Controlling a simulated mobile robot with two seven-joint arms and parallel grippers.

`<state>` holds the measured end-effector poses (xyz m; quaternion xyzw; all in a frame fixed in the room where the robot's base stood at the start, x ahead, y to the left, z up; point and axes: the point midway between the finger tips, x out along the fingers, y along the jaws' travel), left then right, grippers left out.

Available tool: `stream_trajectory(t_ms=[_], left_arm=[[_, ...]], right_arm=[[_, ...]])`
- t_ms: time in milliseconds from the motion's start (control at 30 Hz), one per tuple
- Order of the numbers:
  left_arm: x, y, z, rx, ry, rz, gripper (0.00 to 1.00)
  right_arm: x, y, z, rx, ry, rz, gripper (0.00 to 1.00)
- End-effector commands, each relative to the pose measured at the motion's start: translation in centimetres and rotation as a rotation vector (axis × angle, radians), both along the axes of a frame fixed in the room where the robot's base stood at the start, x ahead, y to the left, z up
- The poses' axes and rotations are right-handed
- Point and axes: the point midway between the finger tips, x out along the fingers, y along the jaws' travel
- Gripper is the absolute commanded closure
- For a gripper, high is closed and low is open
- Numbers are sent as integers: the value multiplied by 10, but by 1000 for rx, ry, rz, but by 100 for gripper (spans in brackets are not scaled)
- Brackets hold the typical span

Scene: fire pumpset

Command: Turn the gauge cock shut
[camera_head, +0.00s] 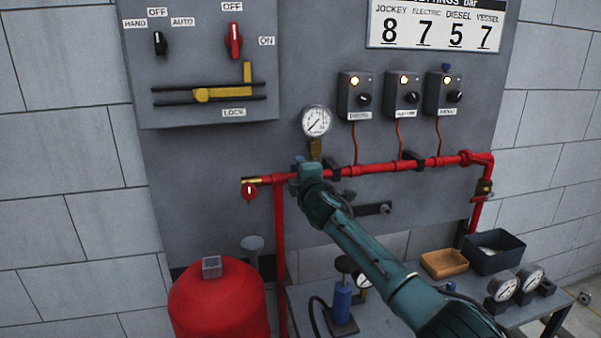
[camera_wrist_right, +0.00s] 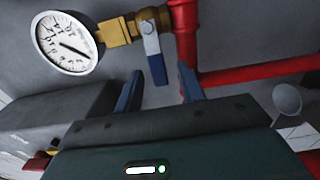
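The gauge cock (camera_wrist_right: 120,29) is a brass body between the round white pressure gauge (camera_wrist_right: 66,43) and the red pipe (camera_wrist_right: 184,40). Its blue lever (camera_wrist_right: 154,58) lies crosswise to the brass body in the wrist view. My right gripper (camera_wrist_right: 159,88) is open, with one finger on each side of the lever's free end; gaps show on both sides. In the head view the gauge (camera_head: 317,121) stands above the red pipe, and my right gripper (camera_head: 304,174) is just below it, hiding much of the cock. My left gripper is not in view.
A red tank (camera_head: 220,305) stands at lower left. Three switch boxes (camera_head: 407,93) are on the panel to the right of the gauge. A bench (camera_head: 395,320) below carries a wooden tray (camera_head: 444,263), a dark bin (camera_head: 512,259) and loose gauges (camera_head: 503,287).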

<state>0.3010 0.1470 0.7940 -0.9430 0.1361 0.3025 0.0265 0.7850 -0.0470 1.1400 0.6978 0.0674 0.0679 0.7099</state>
Motion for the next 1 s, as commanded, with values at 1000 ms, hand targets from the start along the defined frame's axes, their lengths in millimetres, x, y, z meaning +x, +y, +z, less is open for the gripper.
stream_trajectory(t_ms=[1000], left_arm=[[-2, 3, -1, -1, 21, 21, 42]], right_arm=[[-95, -18, -1, 0, -1, 2, 61]])
